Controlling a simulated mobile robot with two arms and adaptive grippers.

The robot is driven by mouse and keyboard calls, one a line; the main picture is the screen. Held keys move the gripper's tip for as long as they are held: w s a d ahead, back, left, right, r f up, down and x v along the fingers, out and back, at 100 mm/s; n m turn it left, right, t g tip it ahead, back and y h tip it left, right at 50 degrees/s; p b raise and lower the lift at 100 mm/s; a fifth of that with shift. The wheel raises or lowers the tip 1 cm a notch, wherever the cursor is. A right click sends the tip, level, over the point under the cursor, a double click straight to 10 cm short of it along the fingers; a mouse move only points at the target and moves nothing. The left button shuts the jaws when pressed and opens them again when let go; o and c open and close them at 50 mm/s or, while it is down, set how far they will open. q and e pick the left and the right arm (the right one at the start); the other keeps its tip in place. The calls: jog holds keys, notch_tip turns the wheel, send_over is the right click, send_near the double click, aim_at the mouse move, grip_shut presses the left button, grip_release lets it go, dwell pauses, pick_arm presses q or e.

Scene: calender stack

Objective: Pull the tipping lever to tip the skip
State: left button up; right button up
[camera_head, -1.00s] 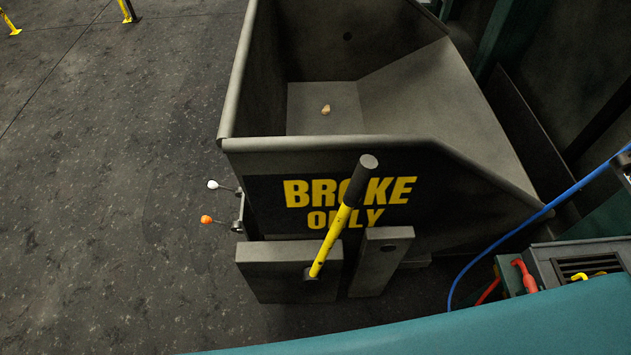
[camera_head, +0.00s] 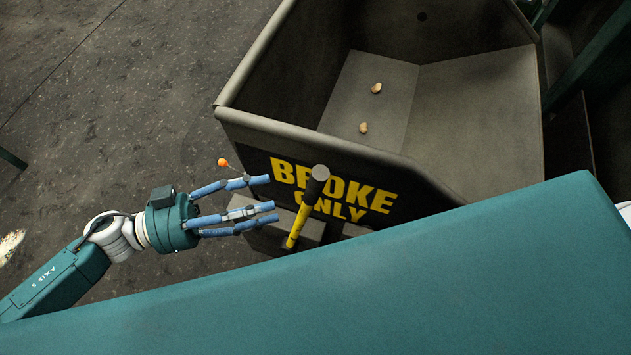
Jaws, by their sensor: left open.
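The tipping lever (camera_head: 304,212) is a yellow bar with a dark grey round-topped grip. It stands tilted in front of the grey skip (camera_head: 240,121), which is marked "BROKE ONLY" in yellow. My left gripper (camera_head: 271,200) has blue fingers, spread open and pointing right toward the lever. Its fingertips are just left of the lever in the picture, with a small gap and nothing between them. Whether they are at the lever's height is hard to tell. A teal surface in the foreground hides the skip's lower right part. My right gripper is not in view.
A small orange ball knob (camera_head: 222,162) on a thin rod sticks out beside the skip, close to my left fingers. Two small tan lumps (camera_head: 376,88) (camera_head: 364,128) lie inside the skip.

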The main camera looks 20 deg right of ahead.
aim_at(310, 190)
pick_arm(q)
jog(key=d+p, duration=0.1)
jog(key=d, duration=0.2)
jog(key=d+p, duration=0.1)
jog(key=d, duration=0.2)
jog(key=d+p, duration=0.1)
jog(key=d, duration=0.2)
jog(key=shift+r+p, duration=0.25)
jog(key=shift+p, duration=0.1)
jog(key=shift+d+f, duration=0.15)
jog(key=shift+d, duration=0.5)
jog(key=shift+d+f, duration=0.1)
jog(key=shift+d, duration=0.05)
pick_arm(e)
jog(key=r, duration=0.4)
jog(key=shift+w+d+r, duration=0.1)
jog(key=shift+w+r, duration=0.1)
pick_arm(q)
jog(key=c, duration=1.3)
grip_shut()
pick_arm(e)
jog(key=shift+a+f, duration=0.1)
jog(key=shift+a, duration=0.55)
